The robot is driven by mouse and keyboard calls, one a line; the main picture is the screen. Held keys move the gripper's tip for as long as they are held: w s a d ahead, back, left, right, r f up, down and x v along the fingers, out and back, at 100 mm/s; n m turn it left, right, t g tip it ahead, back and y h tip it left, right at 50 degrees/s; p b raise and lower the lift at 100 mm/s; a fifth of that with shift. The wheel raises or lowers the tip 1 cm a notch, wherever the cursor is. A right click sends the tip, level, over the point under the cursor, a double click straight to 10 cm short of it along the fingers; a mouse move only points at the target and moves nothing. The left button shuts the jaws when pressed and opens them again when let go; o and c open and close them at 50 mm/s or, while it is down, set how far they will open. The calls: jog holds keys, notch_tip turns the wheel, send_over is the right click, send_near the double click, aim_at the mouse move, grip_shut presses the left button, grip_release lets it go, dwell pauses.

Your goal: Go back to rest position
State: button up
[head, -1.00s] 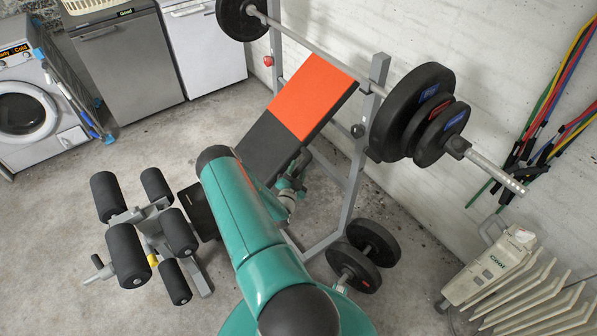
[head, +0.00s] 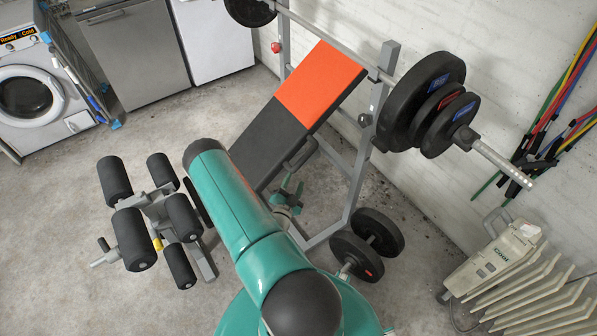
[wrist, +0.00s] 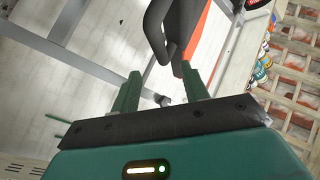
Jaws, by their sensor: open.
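My gripper (wrist: 160,74) is open in the wrist view, with its two green fingers apart and nothing between them. In the head view, part of my gripper (head: 290,192) shows beside the weight bench (head: 263,150), with the rest behind my green arm. The bench has a tilted black and orange backrest. A dark curved part (wrist: 172,35) lies just beyond the fingertips in the wrist view; I cannot tell whether it touches them.
A loaded barbell (head: 330,45) rests on the bench's rack. A dumbbell (head: 357,258) lies on the floor. Padded leg rollers (head: 130,238) are at left. A white radiator (head: 505,265) and a brick wall are at right. Open floor (head: 60,220) is at left.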

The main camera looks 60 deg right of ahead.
jog(key=shift+v, duration=1.05)
